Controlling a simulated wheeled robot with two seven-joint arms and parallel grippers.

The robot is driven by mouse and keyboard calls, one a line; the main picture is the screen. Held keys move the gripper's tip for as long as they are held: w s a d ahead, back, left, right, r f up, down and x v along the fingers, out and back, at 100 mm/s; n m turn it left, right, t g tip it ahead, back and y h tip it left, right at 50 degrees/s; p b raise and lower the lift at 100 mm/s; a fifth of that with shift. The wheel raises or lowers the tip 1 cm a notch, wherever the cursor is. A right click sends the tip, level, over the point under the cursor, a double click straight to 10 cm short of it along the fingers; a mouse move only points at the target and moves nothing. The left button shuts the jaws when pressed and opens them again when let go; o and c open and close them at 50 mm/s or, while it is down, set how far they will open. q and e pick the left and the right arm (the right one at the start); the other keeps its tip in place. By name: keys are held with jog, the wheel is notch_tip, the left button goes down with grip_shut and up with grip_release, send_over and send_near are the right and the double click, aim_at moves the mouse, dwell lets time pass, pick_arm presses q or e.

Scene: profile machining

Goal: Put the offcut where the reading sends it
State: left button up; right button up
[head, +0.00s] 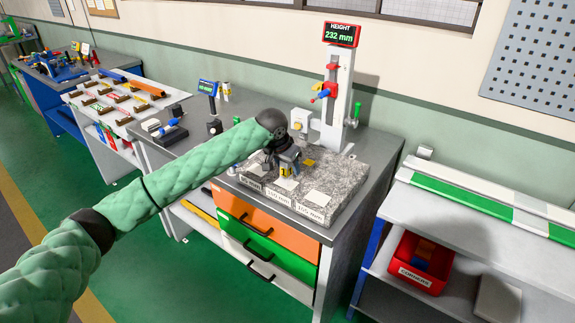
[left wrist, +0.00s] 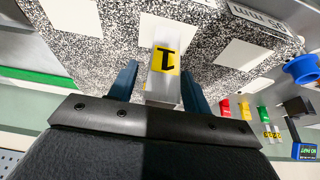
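The gripper looks open around the offcut. The height gauge (head: 340,90) stands behind the plate, and its display (head: 341,34) reads 232 mm. My right gripper is not in view.
White pads lie on the plate above mm labels (head: 310,212), too small to read surely. Below are orange (head: 240,212), green (head: 270,245) and white drawers. A red bin (head: 400,276) with pieces sits on the right shelf. A parts table (head: 125,105) stands left.

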pick_arm(q)
jog(key=shift+r, duration=0.1)
jog(key=shift+s+r, duration=0.1)
jog(key=shift+r, duration=0.1)
jog(key=b+v, duration=0.3)
jog(key=v, duration=0.8)
jog(key=shift+r+b, duration=0.25)
jog(key=shift+b, duration=0.05)
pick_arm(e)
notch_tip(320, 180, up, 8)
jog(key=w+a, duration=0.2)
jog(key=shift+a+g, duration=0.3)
pick_arm(q)
jog(key=shift+s+a, duration=0.1)
jog(key=shift+a, duration=0.05)
